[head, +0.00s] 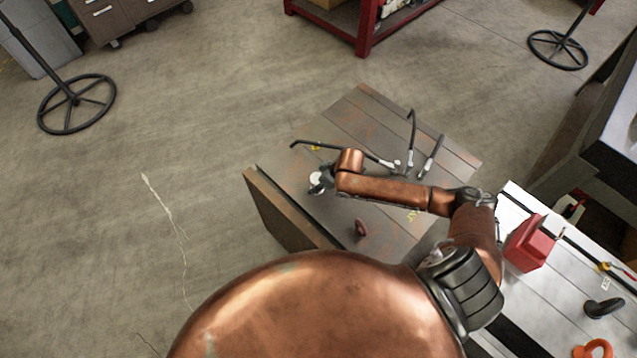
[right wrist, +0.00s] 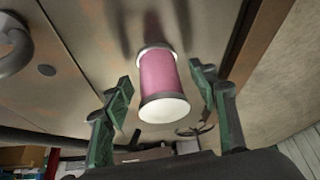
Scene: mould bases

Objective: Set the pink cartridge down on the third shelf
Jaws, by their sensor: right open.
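The pink cartridge (right wrist: 160,73), with pale ends, shows in the right wrist view between the two green fingers of my right gripper (right wrist: 158,84). The gripper is open, with a gap visible on each side of the cartridge. In the head view my right arm reaches left over the metal block, with its wrist end (head: 318,183) near the block's left edge. I cannot make out the cartridge clearly there. My left gripper is out of view. I cannot identify the third shelf in either view.
The broad metal block (head: 375,120) carries several black hoses (head: 411,135) and a small reddish round piece (head: 361,228). A red box (head: 525,243) stands on the bench at right. A red rack (head: 366,28) stands at the back. Floor at left is mostly clear.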

